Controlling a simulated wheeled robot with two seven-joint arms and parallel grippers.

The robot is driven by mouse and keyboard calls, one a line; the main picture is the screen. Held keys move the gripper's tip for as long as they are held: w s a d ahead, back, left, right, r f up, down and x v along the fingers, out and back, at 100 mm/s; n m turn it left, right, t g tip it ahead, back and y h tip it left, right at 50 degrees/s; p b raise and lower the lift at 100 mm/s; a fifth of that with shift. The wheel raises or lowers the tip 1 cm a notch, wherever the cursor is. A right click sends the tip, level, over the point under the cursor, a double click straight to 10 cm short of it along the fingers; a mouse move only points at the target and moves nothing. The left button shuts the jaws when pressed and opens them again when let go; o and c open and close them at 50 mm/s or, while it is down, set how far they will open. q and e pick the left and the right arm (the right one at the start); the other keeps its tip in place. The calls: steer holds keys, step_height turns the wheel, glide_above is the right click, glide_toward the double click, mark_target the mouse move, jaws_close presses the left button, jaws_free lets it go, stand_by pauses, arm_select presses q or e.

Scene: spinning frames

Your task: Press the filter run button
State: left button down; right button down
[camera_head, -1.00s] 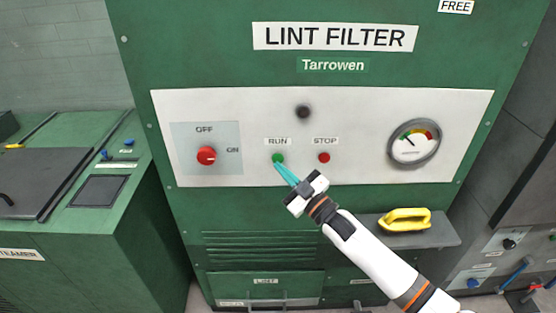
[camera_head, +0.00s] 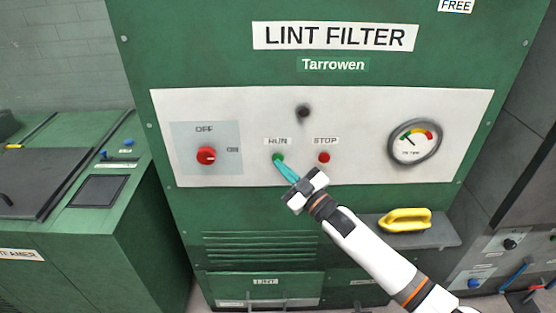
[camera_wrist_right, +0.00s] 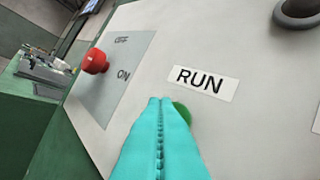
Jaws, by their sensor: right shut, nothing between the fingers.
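The green run button (camera_head: 278,157) sits under the RUN label (camera_head: 277,141) on the white panel of the lint filter. My right gripper (camera_head: 280,164) is shut and empty, with its teal fingertips at the lower edge of the button. In the right wrist view the shut fingertips (camera_wrist_right: 161,100) overlap the left side of the green button (camera_wrist_right: 182,112), just below the RUN label (camera_wrist_right: 201,82). Part of the button is hidden behind the fingers. I cannot tell whether they touch it or whether it is pushed in. My left gripper is not in view.
The red stop button (camera_head: 324,157) is just right of the run button. A red OFF/ON knob (camera_head: 206,155) is to the left, and a gauge (camera_head: 414,141) to the right. A dark lamp (camera_head: 303,112) is above.

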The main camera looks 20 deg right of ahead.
steer(key=shift+w+d+b, duration=0.2)
steer(key=shift+w+b, duration=0.1)
steer(key=shift+w, duration=0.25)
stand_by(0.6)
steer(key=shift+s, duration=0.1)
steer(key=shift+s+a+p, duration=0.3)
steer(key=shift+s+p, duration=0.3)
steer(key=shift+s, duration=0.25)
steer(key=s+p, duration=0.1)
steer(key=s, duration=0.1)
steer(key=s+a+p, duration=0.1)
steer(key=s, duration=0.1)
steer(key=shift+s+a+p, duration=0.2)
steer(key=shift+s+p, duration=0.15)
steer(key=shift+s, duration=0.05)
